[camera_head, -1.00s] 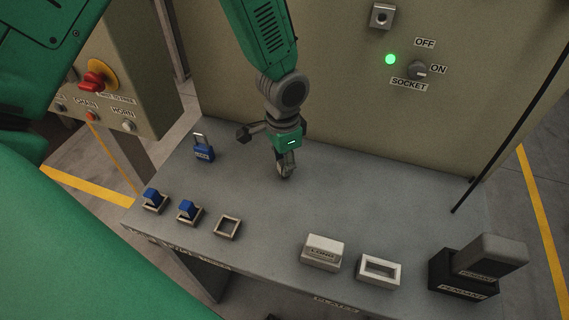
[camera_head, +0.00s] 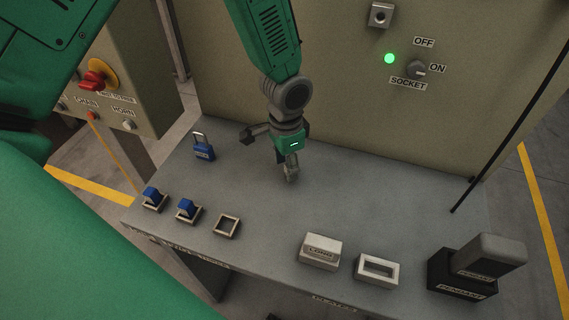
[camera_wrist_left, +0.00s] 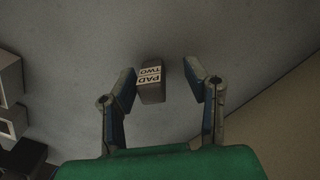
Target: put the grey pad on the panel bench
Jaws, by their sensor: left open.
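The grey pad (camera_wrist_left: 151,80) is a small block with a white "PAD TWO" label in the left wrist view. It is between the two spread fingers of my left gripper (camera_wrist_left: 162,85), closer to the left finger, with a clear gap to the right one. The jaws are open. In the head view my left gripper (camera_head: 291,176) points down over the middle of the grey panel bench (camera_head: 335,205), low near its top. The pad is hard to tell from the fingers there. I cannot tell whether the pad touches the bench. My right gripper is not in view.
A blue padlock (camera_head: 203,148) stands behind left. Blue pieces in small frames (camera_head: 187,209) and an empty frame (camera_head: 227,226) line the front left. A white block (camera_head: 320,250), an empty white frame (camera_head: 377,270) and a grey-on-black stack (camera_head: 487,257) are front right. The panel wall (camera_head: 330,90) rises behind.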

